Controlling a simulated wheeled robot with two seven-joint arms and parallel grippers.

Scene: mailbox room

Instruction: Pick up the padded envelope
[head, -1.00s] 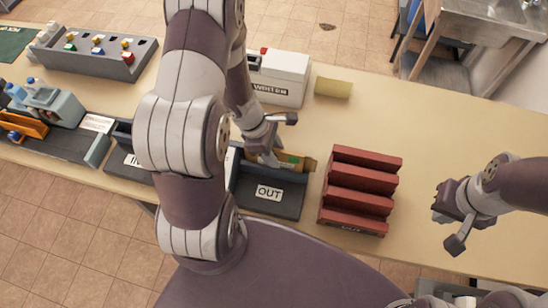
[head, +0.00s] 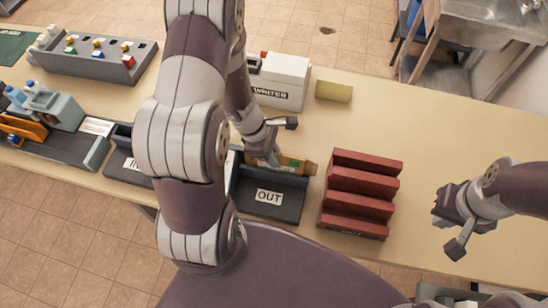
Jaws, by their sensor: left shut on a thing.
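The padded envelope (head: 297,165) is a tan, flat piece with a small green mark. It shows at the back edge of the dark OUT tray (head: 268,208), partly hidden by my gripper and the tray wall. My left gripper (head: 268,157) is shut on the envelope near its left part; my own arm covers much of the area to the left. My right gripper (head: 452,225) hangs empty over the table's right side, its fingers apart.
A red stepped rack (head: 362,190) stands just right of the OUT tray. A white box labelled WRITER (head: 280,82) and a yellow block (head: 333,91) are behind. A grey slotted holder (head: 97,62) is at the back left. The table's right part is clear.

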